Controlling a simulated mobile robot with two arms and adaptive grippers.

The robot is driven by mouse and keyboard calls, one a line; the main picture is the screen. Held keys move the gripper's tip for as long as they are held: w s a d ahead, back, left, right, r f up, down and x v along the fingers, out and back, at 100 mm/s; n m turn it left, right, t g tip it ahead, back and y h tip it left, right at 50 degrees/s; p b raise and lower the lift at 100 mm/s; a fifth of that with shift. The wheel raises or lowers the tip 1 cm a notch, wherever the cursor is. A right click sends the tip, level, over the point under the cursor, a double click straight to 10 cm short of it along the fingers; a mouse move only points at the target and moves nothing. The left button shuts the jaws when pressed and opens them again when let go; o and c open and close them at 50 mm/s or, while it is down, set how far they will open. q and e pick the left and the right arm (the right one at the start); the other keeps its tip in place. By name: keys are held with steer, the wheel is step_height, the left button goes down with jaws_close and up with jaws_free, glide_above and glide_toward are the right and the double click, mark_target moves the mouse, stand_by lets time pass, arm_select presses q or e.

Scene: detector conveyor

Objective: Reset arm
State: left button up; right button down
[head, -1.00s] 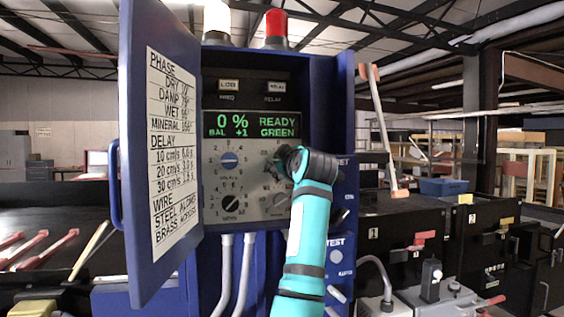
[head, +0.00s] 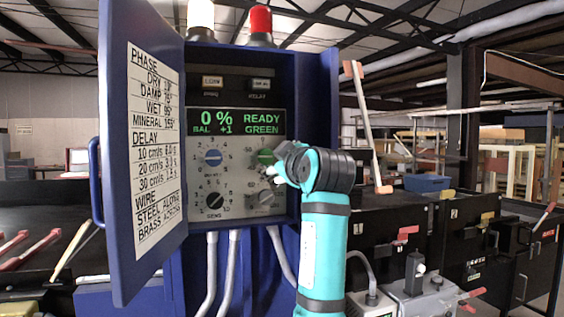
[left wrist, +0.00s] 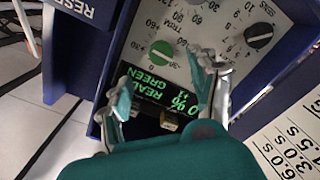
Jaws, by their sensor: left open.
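My left gripper (head: 274,170) is in front of the right side of the control panel (head: 235,180) in the open blue cabinet. In the left wrist view its two fingers are apart and nothing is between them; the gripper (left wrist: 165,80) points at the panel near the green knob (left wrist: 162,53). The green knob also shows in the head view (head: 265,156), just beside the fingers. The display (head: 237,122) reads 0 %, BAL +1, READY, GREEN. A blue label with "RESE" (left wrist: 77,8) shows at the wrist view's upper left, cut off. My right gripper is not in view.
The open cabinet door (head: 150,160) with a printed chart stands left of the panel. A blue knob (head: 213,158) and black knobs (head: 214,200) are on the panel. A red lamp (head: 261,20) tops the cabinet. Black machines (head: 410,240) stand to the right.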

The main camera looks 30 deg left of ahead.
arm_select(q)
steer(key=shift+s+d, duration=0.5)
steer(key=shift+d, duration=0.05)
